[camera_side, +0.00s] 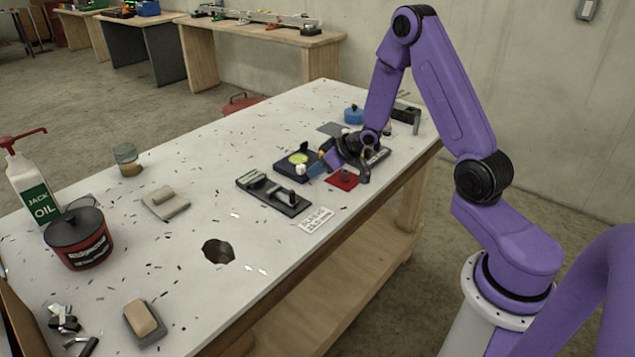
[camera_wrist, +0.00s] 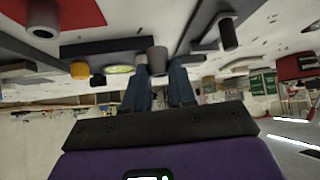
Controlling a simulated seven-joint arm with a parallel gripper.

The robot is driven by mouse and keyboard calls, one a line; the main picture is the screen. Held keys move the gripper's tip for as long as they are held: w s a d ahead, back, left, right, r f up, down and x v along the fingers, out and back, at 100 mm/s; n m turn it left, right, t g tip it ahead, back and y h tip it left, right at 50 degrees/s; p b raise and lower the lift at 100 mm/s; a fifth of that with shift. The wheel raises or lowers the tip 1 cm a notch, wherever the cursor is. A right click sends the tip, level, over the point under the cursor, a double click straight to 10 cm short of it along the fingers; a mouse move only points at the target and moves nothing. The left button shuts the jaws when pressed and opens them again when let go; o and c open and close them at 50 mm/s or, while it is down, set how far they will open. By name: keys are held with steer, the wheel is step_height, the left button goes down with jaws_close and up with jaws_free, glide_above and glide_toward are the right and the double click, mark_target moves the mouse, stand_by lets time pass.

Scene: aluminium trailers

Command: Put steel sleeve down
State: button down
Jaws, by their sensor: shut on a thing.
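My gripper (camera_side: 313,171) reaches low over the far half of the table, its blue fingers pointing left and nearly level. In the wrist view, my gripper (camera_wrist: 158,82) is shut on a small grey cylinder, which I take to be the steel sleeve (camera_wrist: 157,59). In the side view, the steel sleeve (camera_side: 300,169) shows as a small pale piece at the fingertips, above the near edge of a dark fixture. I cannot tell whether it touches anything below. A similar grey sleeve (camera_side: 346,176) stands on a red mat (camera_side: 337,185) to the right; it also shows in the wrist view (camera_wrist: 42,17).
A dark fixture with a yellow-green disc (camera_side: 299,158) lies behind the fingers. A black tray with upright pieces (camera_side: 273,195) and a white label card (camera_side: 315,220) lie nearer. A blue round part (camera_side: 353,115) stands behind.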

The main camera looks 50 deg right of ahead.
steer(key=shift+f, duration=2.05)
steer(key=shift+f, duration=0.1)
steer(key=c, duration=0.9)
jaws_free()
steer(key=shift+f, duration=0.1)
